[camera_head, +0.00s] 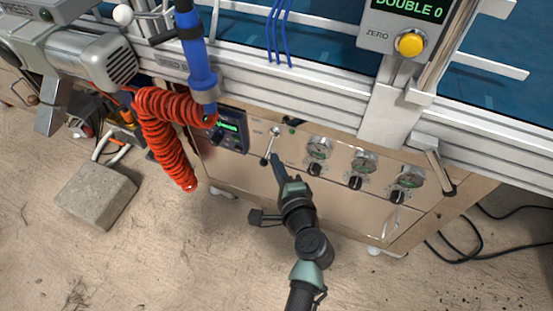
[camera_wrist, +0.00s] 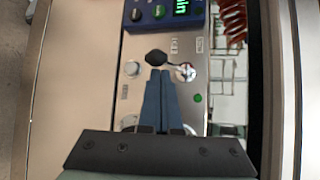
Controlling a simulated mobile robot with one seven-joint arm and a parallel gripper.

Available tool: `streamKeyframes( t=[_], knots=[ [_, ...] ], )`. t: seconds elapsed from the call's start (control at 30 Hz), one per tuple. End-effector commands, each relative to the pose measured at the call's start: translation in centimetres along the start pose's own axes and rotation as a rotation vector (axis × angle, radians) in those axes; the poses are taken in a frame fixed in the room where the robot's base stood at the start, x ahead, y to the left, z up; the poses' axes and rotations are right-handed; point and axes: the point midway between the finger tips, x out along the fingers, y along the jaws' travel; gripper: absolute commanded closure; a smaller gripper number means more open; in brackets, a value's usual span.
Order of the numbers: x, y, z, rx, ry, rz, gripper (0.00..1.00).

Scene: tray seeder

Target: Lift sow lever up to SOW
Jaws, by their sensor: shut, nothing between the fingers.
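The sow lever (camera_head: 269,147) is a short metal rod with a black knob on the steel front panel. It hangs down and slightly left from its round pivot in the head view. In the wrist view the lever's black knob (camera_wrist: 156,57) lies just beyond my fingertips, with the bright pivot to its right. My gripper (camera_head: 278,158) is shut and empty, its fingertips close beside the lever on the right in the head view. The shut fingers also show in the wrist view (camera_wrist: 160,73). I cannot tell whether they touch the knob.
A blue display box (camera_head: 228,131) sits left of the lever, with a red coiled hose (camera_head: 172,150) hanging beyond it. Several gauges (camera_head: 318,149) with black knobs stand to the right. An aluminium rail (camera_head: 300,92) runs above the panel. A concrete block (camera_head: 97,195) lies on the floor.

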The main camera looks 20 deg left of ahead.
Motion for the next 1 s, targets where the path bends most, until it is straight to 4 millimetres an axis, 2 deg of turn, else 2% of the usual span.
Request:
streamKeyframes(
  t=[1.0],
  knots=[
    [-0.6, -1.4, 0.5, 0.103, 0.000, 0.136, 1.00]
  ],
)
